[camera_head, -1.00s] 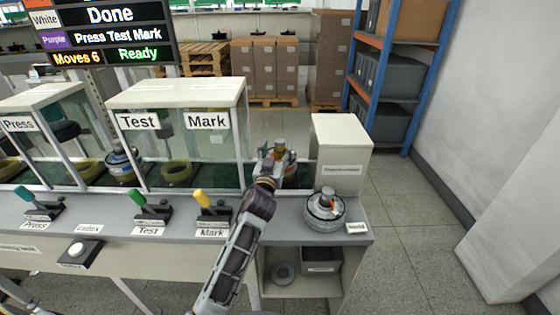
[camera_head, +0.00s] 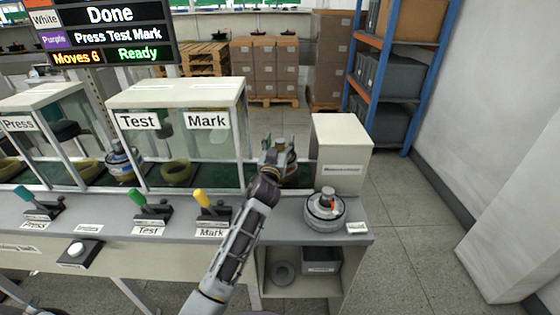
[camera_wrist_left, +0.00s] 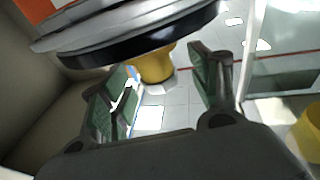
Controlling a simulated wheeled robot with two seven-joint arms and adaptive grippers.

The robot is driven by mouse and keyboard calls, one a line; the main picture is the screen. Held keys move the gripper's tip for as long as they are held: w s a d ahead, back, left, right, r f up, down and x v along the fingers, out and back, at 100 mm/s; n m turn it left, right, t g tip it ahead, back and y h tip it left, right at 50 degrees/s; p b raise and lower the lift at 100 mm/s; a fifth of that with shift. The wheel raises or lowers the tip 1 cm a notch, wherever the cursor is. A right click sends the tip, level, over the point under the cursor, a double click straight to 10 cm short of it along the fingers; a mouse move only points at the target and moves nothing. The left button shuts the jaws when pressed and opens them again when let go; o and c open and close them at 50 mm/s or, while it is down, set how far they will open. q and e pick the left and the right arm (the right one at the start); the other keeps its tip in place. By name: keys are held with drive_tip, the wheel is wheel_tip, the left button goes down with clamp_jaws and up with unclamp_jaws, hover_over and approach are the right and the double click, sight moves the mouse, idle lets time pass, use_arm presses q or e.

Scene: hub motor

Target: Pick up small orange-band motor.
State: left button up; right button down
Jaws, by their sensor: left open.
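In the head view the gripper mostly hides this motor. Another grey motor (camera_head: 324,210) with a red-orange mark sits on the bench's right end.
The beige box (camera_head: 342,150) stands close right of the gripper. The glass Test/Mark enclosure (camera_head: 175,95) is close left. Green and yellow levers (camera_head: 203,199) line the bench front. Open floor lies to the right.

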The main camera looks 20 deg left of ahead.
use_arm(q)
drive_tip(key=shift+w, duration=0.5)
clamp_jaws()
idle(0.4)
drive_tip(key=shift+r, duration=0.25)
